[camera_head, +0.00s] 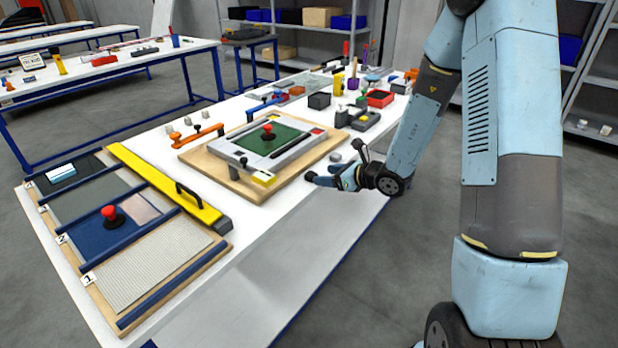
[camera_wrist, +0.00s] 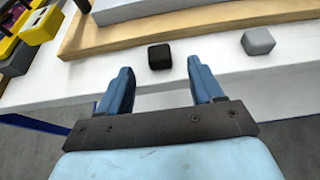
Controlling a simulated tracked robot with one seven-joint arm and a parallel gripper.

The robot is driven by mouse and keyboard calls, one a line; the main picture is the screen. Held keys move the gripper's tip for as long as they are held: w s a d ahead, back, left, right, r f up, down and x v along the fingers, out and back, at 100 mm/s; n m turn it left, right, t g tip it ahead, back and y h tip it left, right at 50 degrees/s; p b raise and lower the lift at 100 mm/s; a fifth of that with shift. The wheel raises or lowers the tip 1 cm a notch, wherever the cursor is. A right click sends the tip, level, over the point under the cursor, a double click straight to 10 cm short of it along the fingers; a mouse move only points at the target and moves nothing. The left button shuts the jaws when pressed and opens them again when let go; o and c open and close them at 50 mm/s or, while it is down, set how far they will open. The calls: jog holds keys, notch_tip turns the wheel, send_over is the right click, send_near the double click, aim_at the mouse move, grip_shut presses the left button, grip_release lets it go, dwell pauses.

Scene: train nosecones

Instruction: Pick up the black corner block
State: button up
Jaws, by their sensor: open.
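The black corner block (camera_wrist: 160,56) is a small dark cube with rounded edges. In the wrist view it lies on the white table top, close to the edge of a wooden board. My gripper (camera_wrist: 160,70) is open and empty, its two blue fingers spread. The block shows ahead of the fingertips, roughly centred between them, apart from both. In the head view my gripper (camera_head: 328,180) hangs over the table's right side, near the wooden board.
A grey block (camera_wrist: 258,41) lies to the right of the black one. The wooden board (camera_head: 238,186) carries a grey frame with a green panel (camera_head: 275,142). A yellow bar (camera_head: 160,183) and a panelled board are at left. Bare white table lies in front.

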aim_at(311, 176)
jog(key=shift+x, duration=2.55)
jog(key=shift+c, duration=0.4)
jog(key=c, duration=1)
